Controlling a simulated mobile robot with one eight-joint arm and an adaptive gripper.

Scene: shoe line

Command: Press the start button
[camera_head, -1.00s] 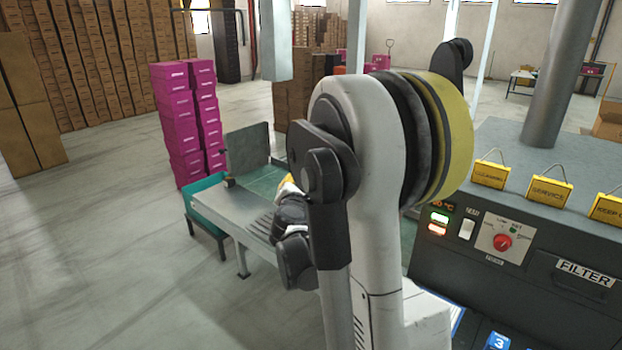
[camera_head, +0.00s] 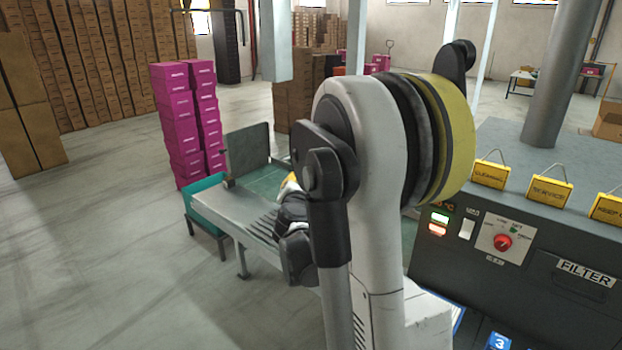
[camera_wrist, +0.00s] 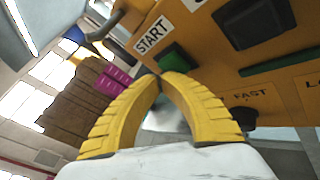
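The orange control panel (camera_wrist: 215,60) fills the upper right of the wrist view, tilted in the picture. A white START label (camera_wrist: 151,36) is on it, with the green start button (camera_wrist: 175,57) beside the label. My gripper (camera_wrist: 162,77) has yellow ribbed fingers curving together, with their tips meeting just below the green button. The tips overlap the button's lower edge in the picture; I cannot tell whether they touch it. Nothing shows between the tips. In the head view my arm hides the panel and most of the gripper.
In the wrist view a black part (camera_wrist: 255,22) and a FAST label (camera_wrist: 250,95) are on the panel. In the head view a grey bench (camera_head: 245,205) stands behind my arm, magenta boxes (camera_head: 180,125) behind it, and a dark machine (camera_head: 520,240) at right. Floor at left is clear.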

